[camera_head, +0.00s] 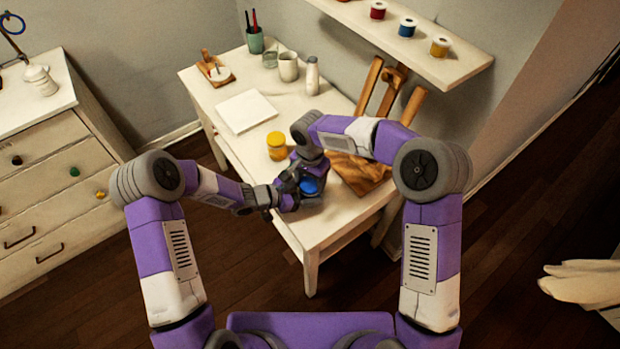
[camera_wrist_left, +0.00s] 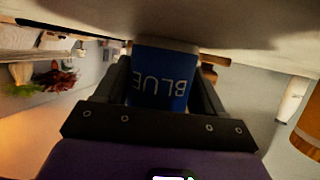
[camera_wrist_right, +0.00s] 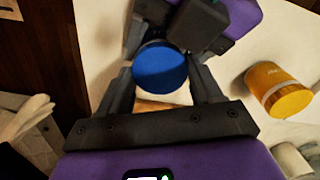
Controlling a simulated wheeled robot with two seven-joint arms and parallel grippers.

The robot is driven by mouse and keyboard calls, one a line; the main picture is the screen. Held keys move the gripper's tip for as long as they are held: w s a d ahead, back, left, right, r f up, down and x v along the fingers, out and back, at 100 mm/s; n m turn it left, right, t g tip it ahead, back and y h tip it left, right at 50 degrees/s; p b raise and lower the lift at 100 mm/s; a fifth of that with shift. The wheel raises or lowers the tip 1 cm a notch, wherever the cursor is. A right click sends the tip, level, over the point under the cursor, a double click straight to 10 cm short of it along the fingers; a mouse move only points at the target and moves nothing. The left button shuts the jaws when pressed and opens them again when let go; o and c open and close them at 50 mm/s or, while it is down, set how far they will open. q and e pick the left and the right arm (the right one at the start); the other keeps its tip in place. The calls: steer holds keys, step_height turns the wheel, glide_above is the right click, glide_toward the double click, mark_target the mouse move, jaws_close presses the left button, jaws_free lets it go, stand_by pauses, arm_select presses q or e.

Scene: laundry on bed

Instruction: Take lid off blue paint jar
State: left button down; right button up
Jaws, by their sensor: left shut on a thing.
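The blue paint jar (camera_wrist_left: 163,80) is upright with its "BLUE" label facing my left wrist camera, where it appears upside down. My left gripper (camera_head: 292,187) is shut on the jar's body from the left, low over the table. The jar's round blue lid (camera_wrist_right: 160,68) is on top; it also shows in the head view (camera_head: 311,187). My right gripper (camera_wrist_right: 160,85) is above the jar, pointing down, with its fingers spread on either side of the lid. The fingers appear open, with no clear grip on the lid. My right arm hides part of the jar in the head view.
A yellow paint jar (camera_head: 276,146) stands close by on the white table (camera_head: 262,106). A wooden palette (camera_head: 358,172) lies to the right, with an easel (camera_head: 385,88) behind. A white bottle (camera_head: 312,76), mug (camera_head: 288,66) and canvas (camera_head: 245,111) stand or lie farther back. The table's front edge is near.

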steer(key=c, duration=0.5)
steer(key=o, duration=1.1)
steer(key=shift+r, duration=0.1)
steer(key=shift+r, duration=2.2)
arm_select(q)
jaws_free()
